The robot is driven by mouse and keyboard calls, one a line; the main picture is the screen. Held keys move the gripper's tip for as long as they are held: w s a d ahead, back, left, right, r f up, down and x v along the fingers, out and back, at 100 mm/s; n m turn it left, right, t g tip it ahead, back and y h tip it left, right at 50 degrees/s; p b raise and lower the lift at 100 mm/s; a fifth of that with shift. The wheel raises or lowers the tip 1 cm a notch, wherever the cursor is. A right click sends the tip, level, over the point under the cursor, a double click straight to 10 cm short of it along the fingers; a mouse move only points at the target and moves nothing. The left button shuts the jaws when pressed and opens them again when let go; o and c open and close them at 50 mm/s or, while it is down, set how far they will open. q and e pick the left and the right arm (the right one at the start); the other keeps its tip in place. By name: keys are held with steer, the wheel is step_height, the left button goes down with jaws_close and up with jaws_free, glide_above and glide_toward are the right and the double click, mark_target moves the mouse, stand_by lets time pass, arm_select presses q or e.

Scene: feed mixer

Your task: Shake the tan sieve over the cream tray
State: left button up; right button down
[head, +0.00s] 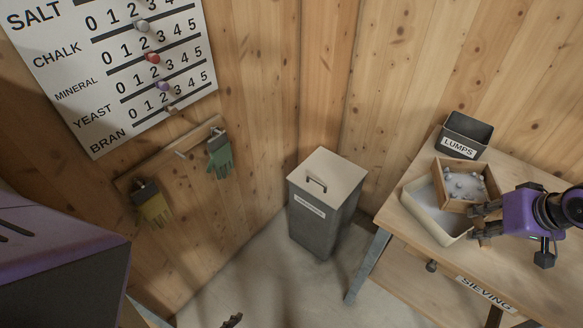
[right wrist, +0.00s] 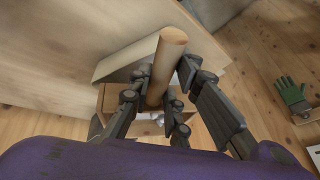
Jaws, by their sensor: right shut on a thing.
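The tan sieve (head: 441,171) is a square wooden frame holding pale powder and several grey lumps. It is over the right part of the cream tray (head: 413,210), which has pale powder in it. My right gripper (head: 482,220) is shut on the sieve's handle, a round wooden bar that shows between the fingers in the right wrist view (right wrist: 166,62). Whether the sieve touches the tray's rim I cannot tell. A small dark tip at the bottom edge of the head view looks like part of my left gripper (head: 232,320); its jaws are hidden.
A grey box labelled LUMPS (head: 465,135) stands behind the sieve on the wooden table (head: 402,232), close to the wall. A grey lidded bin (head: 322,205) stands on the floor left of the table. Gloves (head: 220,157) hang on a wall rack below a chart.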

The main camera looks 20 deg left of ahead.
steer(key=shift+d+f, duration=0.1)
steer(key=shift+d, duration=0.05)
arm_select(q)
steer(key=shift+w+d+r, duration=0.1)
steer(key=shift+w+r, duration=0.05)
steer(key=shift+w, duration=0.1)
arm_select(e)
steer(key=shift+s+d, duration=0.1)
steer(key=shift+a+r+p, duration=0.25)
steer(key=shift+a+p, duration=0.05)
steer(key=shift+a, duration=0.45)
arm_select(q)
steer(key=shift+w+r, duration=0.55)
steer(key=shift+r, duration=0.05)
arm_select(e)
steer(key=shift+a+f, duration=0.1)
steer(key=shift+a, duration=0.15)
